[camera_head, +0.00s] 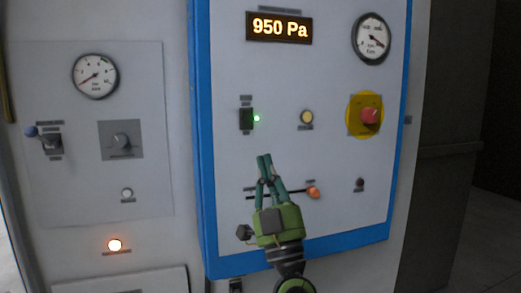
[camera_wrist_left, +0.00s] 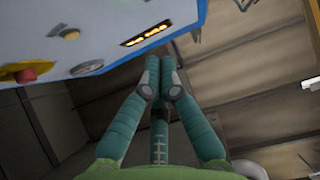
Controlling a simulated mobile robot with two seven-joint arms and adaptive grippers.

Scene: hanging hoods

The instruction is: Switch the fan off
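A blue-framed control panel (camera_head: 225,75) faces me. The labels are too small to read, so I cannot tell which control is the fan's. My left gripper (camera_head: 264,158) is in front of the panel, below and slightly right of the black switch and apart from it. Its two fingers point up with their tips together, and nothing shows between them. In the left wrist view the fingertips (camera_wrist_left: 168,75) are also close together. My right gripper is in neither view.
The panel also has a 950 Pa display (camera_head: 279,27), a gauge (camera_head: 371,39), a yellow button (camera_head: 306,117), a red mushroom button (camera_head: 370,115) and an orange slider knob (camera_head: 313,192) right of my gripper. A grey panel (camera_head: 75,185) with a dial and lever stands left.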

